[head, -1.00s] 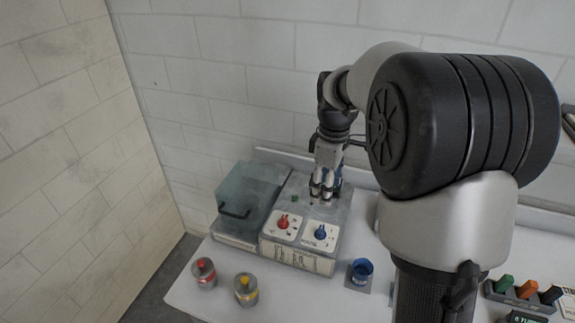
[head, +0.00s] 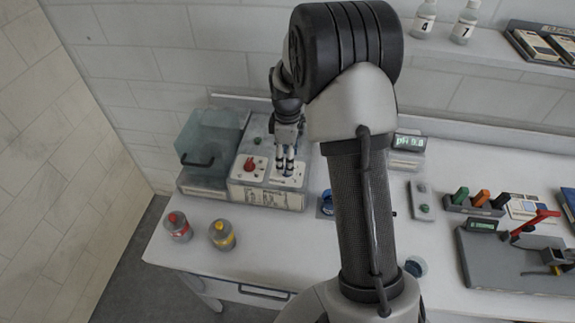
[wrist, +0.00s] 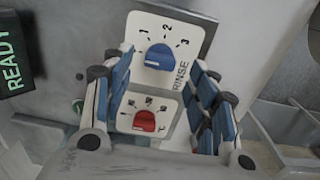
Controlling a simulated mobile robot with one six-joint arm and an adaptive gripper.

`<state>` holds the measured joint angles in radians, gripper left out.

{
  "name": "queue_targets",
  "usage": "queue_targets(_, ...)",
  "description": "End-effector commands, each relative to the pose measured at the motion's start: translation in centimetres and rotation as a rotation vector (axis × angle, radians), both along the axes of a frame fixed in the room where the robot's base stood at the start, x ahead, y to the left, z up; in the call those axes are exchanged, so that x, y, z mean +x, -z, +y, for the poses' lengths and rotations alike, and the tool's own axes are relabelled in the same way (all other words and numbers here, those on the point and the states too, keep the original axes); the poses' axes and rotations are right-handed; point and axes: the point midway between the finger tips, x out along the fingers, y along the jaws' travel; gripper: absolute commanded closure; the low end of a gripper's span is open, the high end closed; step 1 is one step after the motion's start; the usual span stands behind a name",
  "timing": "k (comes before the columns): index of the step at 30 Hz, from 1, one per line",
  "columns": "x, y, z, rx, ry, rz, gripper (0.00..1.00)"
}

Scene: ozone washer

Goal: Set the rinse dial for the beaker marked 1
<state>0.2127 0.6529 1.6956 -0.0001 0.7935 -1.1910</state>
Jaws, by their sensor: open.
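The rinse dial (wrist: 160,57) is a blue knob on a white plate with marks 1, 2, 3 and the word RINSE in the wrist view. I cannot tell which mark it points to. My gripper (wrist: 160,76) is open, with one blue-padded finger on each side of the dial plate; contact with the knob is not clear. In the head view my gripper (head: 287,172) stands over the dial plate and hides the knob.
A red dial (head: 250,166) sits beside the rinse dial, and shows below it in the wrist view. The washer's clear bin (head: 208,142) is to the left. Two jars with red (head: 178,226) and yellow (head: 222,235) tops stand in front. A READY display (wrist: 12,70) is at the wrist view's left.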

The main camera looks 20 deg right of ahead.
Motion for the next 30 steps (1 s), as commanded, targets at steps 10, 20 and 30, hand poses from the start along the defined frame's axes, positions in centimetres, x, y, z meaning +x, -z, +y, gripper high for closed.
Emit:
queue_targets(10, 0.0, 3.3, 0.0, 0.000, 0.000, 0.000, 0.47)
queue_targets(20, 0.0, 3.4, 0.0, 0.000, 0.000, 0.000, 0.51)
queue_targets(30, 0.0, 3.4, 0.0, 0.000, 0.000, 0.000, 0.74)
